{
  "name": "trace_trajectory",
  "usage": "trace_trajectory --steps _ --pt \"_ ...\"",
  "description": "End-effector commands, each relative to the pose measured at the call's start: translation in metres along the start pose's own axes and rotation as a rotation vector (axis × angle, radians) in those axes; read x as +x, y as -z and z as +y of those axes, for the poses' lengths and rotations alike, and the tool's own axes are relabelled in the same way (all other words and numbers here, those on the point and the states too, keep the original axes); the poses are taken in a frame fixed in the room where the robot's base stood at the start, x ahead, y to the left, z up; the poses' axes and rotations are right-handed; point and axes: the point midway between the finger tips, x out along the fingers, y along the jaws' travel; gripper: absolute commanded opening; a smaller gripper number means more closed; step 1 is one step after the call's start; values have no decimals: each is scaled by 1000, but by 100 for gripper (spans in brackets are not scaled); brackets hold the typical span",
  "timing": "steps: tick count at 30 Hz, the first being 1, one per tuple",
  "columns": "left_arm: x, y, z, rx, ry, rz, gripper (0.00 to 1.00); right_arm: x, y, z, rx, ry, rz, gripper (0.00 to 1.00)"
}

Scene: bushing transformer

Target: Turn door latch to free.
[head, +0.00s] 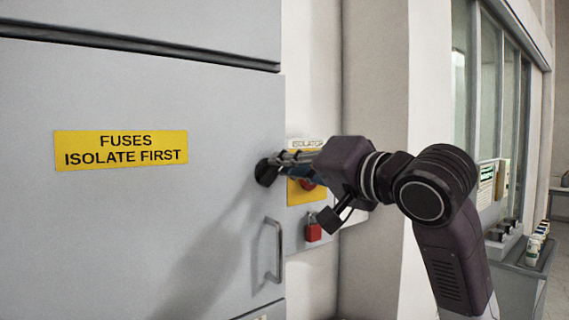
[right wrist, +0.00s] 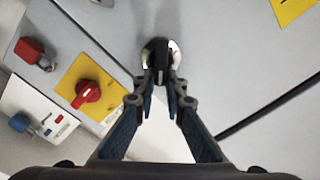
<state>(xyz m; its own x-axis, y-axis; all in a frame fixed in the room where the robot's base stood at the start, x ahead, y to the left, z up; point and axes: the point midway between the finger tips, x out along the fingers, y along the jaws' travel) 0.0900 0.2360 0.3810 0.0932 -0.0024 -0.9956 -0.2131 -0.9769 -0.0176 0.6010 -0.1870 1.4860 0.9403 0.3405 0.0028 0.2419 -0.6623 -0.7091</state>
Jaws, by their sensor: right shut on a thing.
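The door latch (head: 265,173) is a dark round knob near the right edge of the grey cabinet door (head: 120,230). In the right wrist view the latch (right wrist: 156,50) shows as a dark disc with a raised grip. My right gripper (head: 282,162) reaches it from the right. Its two fingertips (right wrist: 161,78) are closed on the raised grip of the latch. The fingers partly hide the latch, so its exact angle is hard to tell. The door looks closed. My left gripper is not in view.
A vertical handle (head: 276,250) sits below the latch. Right of the door is a yellow isolator plate with a red rotary switch (right wrist: 87,93). A red padlock (head: 313,232) hangs below it. A blue padlock (right wrist: 20,122) is nearby. A counter with bottles (head: 534,250) stands far right.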

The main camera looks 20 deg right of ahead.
Motion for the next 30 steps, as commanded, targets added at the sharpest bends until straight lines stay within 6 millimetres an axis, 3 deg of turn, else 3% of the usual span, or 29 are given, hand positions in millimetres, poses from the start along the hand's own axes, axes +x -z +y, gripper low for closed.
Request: trace_trajectory --steps 18,30 --pt "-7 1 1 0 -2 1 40 2 -9 12 559 -7 -14 0" --pt "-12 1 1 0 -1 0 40 2 -11 15 760 -8 -13 0"
